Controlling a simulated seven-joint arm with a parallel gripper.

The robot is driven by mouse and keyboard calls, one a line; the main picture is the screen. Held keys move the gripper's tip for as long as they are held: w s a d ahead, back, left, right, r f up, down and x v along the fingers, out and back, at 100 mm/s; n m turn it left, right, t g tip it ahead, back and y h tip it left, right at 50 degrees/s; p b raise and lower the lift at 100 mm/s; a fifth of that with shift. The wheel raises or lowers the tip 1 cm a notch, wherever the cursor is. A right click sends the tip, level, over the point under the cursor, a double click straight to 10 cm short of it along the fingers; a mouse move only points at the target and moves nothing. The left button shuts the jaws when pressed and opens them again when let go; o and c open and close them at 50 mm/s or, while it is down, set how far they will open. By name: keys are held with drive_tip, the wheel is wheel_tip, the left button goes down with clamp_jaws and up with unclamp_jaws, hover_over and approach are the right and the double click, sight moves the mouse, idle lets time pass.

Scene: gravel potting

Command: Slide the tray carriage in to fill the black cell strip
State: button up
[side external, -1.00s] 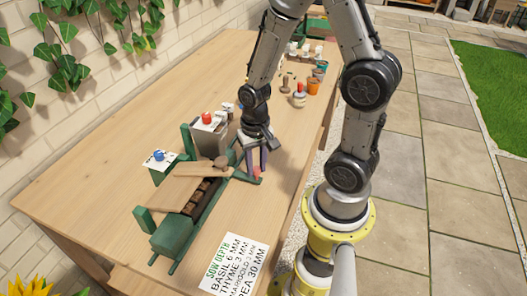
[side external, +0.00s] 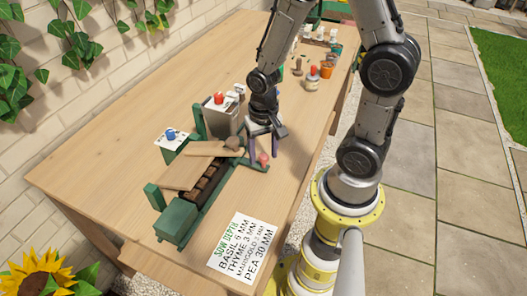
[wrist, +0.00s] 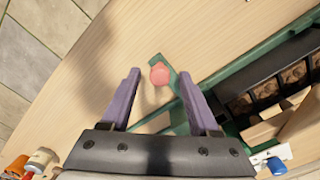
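My gripper (side external: 265,148) is open above the right end of the green frame (side external: 176,222). Its two purple fingers (wrist: 158,76) stand apart in the wrist view. A pink-red round knob (side external: 263,158) on a green arm shows between the fingertips in the wrist view (wrist: 159,75); contact cannot be seen. The black cell strip (side external: 213,186) lies in the green frame, with brown fill in its cells. It also shows at the right of the wrist view (wrist: 237,105). A wooden board (side external: 178,174) lies beside the strip, and another crosses toward its far end.
A grey hopper-like box (side external: 222,118) with a red knob stands behind the frame. A white plate with a blue knob (side external: 171,136) is to its left. A sowing-depth card (side external: 243,247) lies in front. Pots and bottles stand at the far end; the left tabletop is clear.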

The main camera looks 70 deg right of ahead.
wheel_tip(320, 180, up, 14)
idle(0.6)
idle(0.4)
drive_tip(key=s+a+r+n+t, duration=0.3)
drive_tip(key=s+r+n+t, duration=0.2)
drive_tip(key=n, duration=0.4)
wheel_tip(320, 180, up, 2)
drive_tip(key=shift+s+a+r+t, duration=0.1)
drive_tip(key=shift+s+a+t, duration=0.25)
drive_tip(key=shift+s, duration=0.5)
drive_tip(key=shift+c, duration=0.2)
idle(1.7)
